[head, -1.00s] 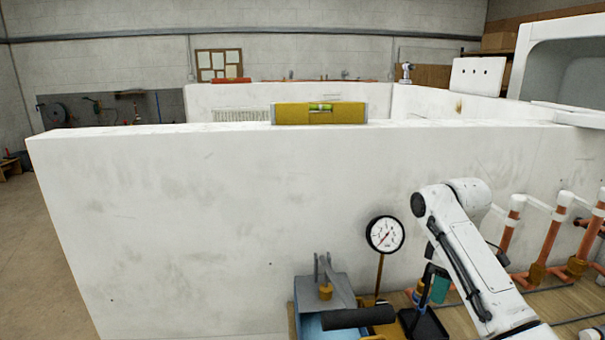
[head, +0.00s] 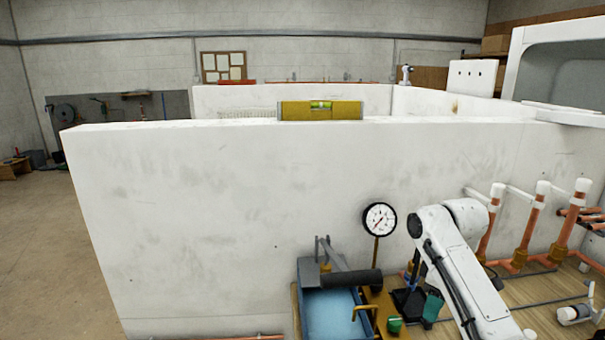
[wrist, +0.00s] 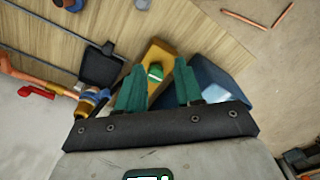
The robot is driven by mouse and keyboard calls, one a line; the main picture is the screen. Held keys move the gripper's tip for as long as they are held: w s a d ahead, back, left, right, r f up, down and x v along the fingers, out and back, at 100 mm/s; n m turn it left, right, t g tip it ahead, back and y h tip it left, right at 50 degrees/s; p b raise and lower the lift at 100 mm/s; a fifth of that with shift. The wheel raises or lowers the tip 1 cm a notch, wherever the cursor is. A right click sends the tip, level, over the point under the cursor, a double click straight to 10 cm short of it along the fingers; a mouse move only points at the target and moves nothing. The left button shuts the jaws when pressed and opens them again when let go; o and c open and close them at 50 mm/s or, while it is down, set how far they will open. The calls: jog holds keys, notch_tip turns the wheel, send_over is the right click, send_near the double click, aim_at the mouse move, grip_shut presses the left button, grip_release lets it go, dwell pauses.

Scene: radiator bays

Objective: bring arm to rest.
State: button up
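My white arm (head: 462,265) reaches down at the lower right of the head view, bent at its upper joint. My gripper (wrist: 159,68) shows in the wrist view as two teal fingers, spread apart with nothing held between them. One teal finger also shows in the head view, beside the pump. Below the gap lies a brass part with a green cap (wrist: 155,72), which belongs to the blue test pump (head: 330,312). The fingers appear to be above it, though the exact gap cannot be told.
A pressure gauge (head: 379,219) stands by the pump, near the white wall (head: 220,220). Copper pipes (head: 535,225) rise at the right. Open floor (head: 40,240) lies at the left.

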jog(key=s+a+f+m+y, duration=0.15)
jog(key=s+a+f, duration=0.25)
jog(key=s+f, duration=0.55)
jog(key=s+a+f+m, duration=0.3)
jog(key=s+a+f, duration=0.1)
jog(key=s+f, duration=0.55)
jog(key=s+d+m+h, duration=0.1)
jog(key=s+d+m, duration=0.2)
jog(key=s, duration=0.9)
jog(key=s+d+m+h, duration=0.1)
jog(key=s+d+m, duration=0.2)
jog(key=s, duration=0.9)
jog(key=shift+s+d+f+t, duration=0.15)
jog(key=shift+s+d+t, duration=0.1)
jog(key=shift+d+t, duration=0.25)
